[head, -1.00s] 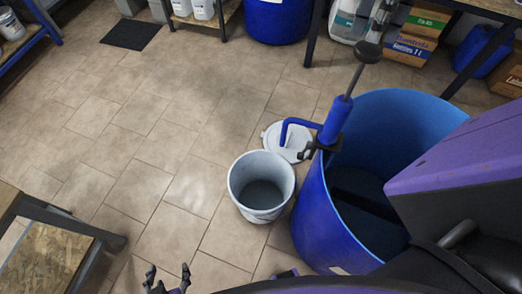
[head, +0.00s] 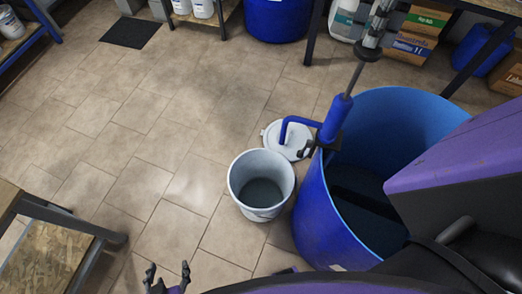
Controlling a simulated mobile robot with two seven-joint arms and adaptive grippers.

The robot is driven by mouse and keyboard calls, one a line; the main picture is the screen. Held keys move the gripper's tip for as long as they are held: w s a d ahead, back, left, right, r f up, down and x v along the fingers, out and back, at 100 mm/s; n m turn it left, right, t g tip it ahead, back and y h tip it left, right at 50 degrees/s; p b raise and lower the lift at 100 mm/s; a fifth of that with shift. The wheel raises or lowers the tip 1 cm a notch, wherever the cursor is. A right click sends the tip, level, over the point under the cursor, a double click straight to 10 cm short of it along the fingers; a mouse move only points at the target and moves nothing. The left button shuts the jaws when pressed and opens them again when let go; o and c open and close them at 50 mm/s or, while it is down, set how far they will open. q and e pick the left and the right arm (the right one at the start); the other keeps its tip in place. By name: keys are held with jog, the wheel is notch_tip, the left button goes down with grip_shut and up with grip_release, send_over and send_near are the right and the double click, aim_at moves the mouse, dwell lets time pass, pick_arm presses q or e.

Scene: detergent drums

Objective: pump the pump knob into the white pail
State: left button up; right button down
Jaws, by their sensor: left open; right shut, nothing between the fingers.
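The dark pump knob (head: 367,54) tops a raised grey rod above the blue pump body (head: 336,119), clamped on the rim of a large blue drum (head: 322,215). The pump's blue spout (head: 297,122) bends left and down. The white pail (head: 261,160) stands on the floor beside the drum, with a dark interior. My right gripper (head: 373,38) is shut and empty, right above the knob; I cannot tell whether they touch. My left gripper (head: 168,275) is open and empty at the bottom edge, left of the pail.
A white lid (head: 280,145) lies on the floor behind the pail. A wooden-topped bench (head: 40,262) stands at lower left. Boxes (head: 410,47) and another blue drum (head: 276,20) are at the back. Open tiled floor lies left of the pail.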

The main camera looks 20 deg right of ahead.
aim_at(366, 50)
jog(key=shift+s+f, duration=0.1)
jog(key=shift+f, duration=2)
jog(key=shift+f+b, duration=0.6)
jog(key=shift+f, duration=2.35)
jog(key=shift+r+p, duration=0.35)
jog(key=shift+r, duration=4.2)
pick_arm(q)
jog(key=shift+f, duration=0.1)
pick_arm(e)
jog(key=shift+r, duration=1.5)
